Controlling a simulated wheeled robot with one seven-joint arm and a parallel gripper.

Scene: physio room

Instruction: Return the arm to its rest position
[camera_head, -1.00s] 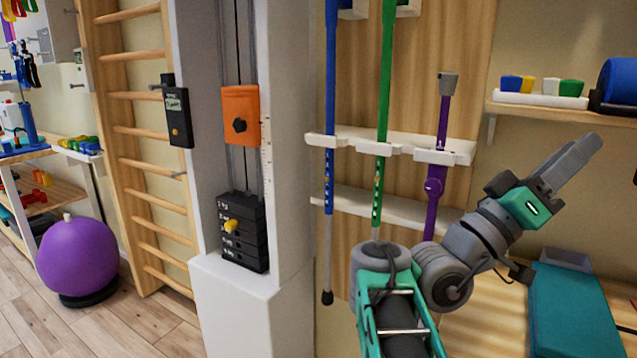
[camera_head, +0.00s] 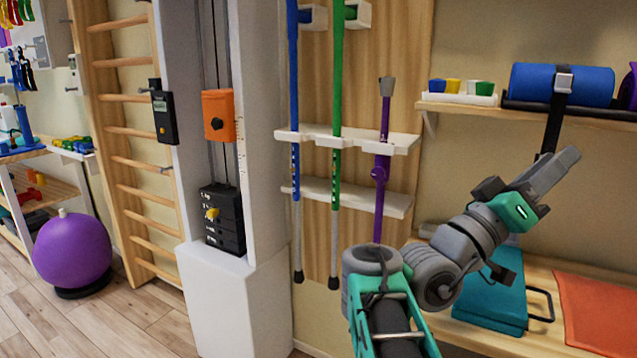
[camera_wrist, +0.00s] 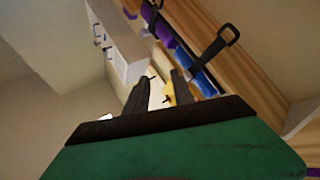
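My gripper (camera_head: 568,160) is at the end of my grey and green arm in the right half of the head view. It points up and to the right, in front of the wall shelf. In the wrist view the two dark fingers (camera_wrist: 160,88) stand apart with a gap between them. Nothing is held between them. The arm is bent, with its forearm rising from the bottom of the head view.
A wall shelf (camera_head: 470,106) bears a blue roll (camera_head: 562,84) with a dark strap close to my gripper. Behind the arm are a teal folded mat (camera_head: 490,305) and an orange sheet (camera_head: 600,312) on a wooden surface. Poles (camera_head: 336,150) hang left of the arm.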

